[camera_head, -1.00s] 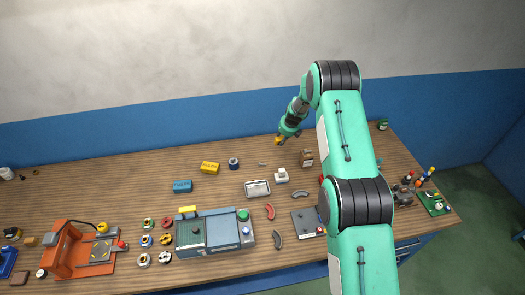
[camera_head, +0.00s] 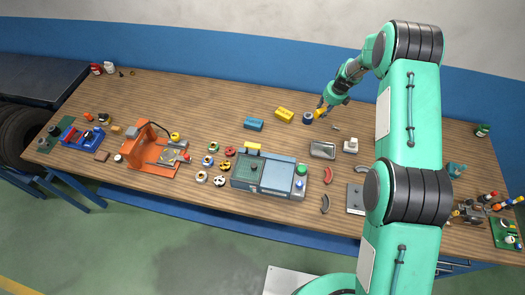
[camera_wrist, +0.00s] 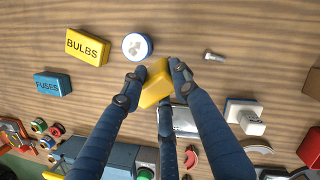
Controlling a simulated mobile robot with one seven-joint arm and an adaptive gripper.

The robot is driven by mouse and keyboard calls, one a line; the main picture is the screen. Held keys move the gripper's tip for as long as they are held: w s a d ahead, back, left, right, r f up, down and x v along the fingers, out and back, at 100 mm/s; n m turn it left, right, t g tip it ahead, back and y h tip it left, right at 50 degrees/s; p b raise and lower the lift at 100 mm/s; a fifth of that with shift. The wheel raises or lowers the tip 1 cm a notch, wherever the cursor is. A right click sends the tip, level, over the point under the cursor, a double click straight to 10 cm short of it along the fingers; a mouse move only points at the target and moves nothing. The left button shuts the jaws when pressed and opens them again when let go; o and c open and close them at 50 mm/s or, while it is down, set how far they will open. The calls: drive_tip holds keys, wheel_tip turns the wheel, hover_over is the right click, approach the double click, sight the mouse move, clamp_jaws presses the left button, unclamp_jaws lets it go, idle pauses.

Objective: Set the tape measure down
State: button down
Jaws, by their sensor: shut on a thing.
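The tape measure, a yellow block (camera_wrist: 156,84), is pinched between the fingertips of my gripper (camera_wrist: 153,78) in the wrist view. It also shows as a small yellow spot at the gripper tip (camera_head: 321,110) in the head view. My gripper is shut on it, over the back part of the wooden bench (camera_head: 225,105). The tape measure looks clear of the bench top, though its exact height is hard to tell. A blue and white roll (camera_wrist: 137,46) lies just beside it, with the yellow BULBS box (camera_wrist: 87,46) farther left.
A bolt (camera_wrist: 214,56) lies right of the held tape measure. The blue FUSES box (camera_wrist: 53,85), a metal tray (camera_head: 323,150) and a white block (camera_head: 351,145) are close by. Bare wood shows along the back, left of the BULBS box.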

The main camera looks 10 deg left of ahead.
drive_tip(key=s+a+n+g+h, duration=0.1)
drive_tip(key=s+a+n, duration=0.4)
drive_tip(key=s+a, duration=0.4)
drive_tip(key=s+a+n+g+h+b, duration=0.1)
drive_tip(key=s+a+n, duration=0.4)
drive_tip(key=s+a, duration=0.5)
drive_tip(key=a, duration=0.8)
drive_tip(key=shift+r+n, duration=0.25)
drive_tip(key=shift+n, duration=0.15)
drive_tip(key=shift+s, duration=0.1)
drive_tip(key=shift+f+p, duration=0.3)
drive_tip(key=shift+f, duration=2.6)
drive_tip(key=shift+f, duration=0.1)
drive_tip(key=shift+f+p, duration=0.35)
drive_tip(key=shift+f, duration=1.65)
drive_tip(key=shift+f, duration=0.15)
